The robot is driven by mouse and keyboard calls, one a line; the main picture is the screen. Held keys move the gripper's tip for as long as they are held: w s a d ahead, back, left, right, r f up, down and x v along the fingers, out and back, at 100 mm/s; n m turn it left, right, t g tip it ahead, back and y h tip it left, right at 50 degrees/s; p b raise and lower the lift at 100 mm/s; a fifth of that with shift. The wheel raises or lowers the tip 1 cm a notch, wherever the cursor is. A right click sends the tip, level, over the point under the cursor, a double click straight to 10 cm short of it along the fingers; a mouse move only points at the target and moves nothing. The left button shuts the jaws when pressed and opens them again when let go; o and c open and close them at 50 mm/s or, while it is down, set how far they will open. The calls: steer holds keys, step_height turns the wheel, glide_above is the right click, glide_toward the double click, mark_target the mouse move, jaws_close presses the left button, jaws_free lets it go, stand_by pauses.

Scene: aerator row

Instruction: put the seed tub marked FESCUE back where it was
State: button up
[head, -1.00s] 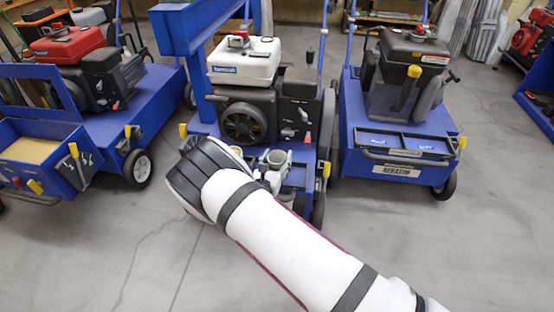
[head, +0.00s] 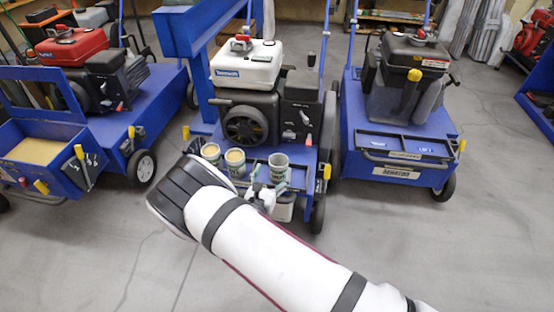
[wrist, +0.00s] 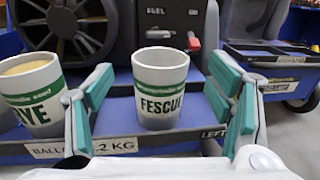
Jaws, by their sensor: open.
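The seed tub marked FESCUE (wrist: 160,90) stands upright on the blue front shelf (wrist: 120,113) of the middle machine. It is grey with a green band, and its inside looks grey. In the head view it is the rightmost tub (head: 278,166) of the row. My gripper (wrist: 161,88) is open, with one green-padded finger on each side of the FESCUE tub and a gap showing on both sides. In the head view my gripper (head: 268,182) is at the shelf's front edge, on the near side of the tub.
A tub whose label ends in YE (wrist: 30,95), with beige contents, stands left of my left finger. Another beige-filled tub (head: 210,153) stands farther left. The engine (head: 245,115) rises behind the shelf. A "LEFT" label shows at the right. Floor in front is clear.

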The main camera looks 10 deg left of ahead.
steer(key=s+a+p, duration=0.1)
steer(key=s, duration=0.5)
steer(key=shift+p, duration=0.4)
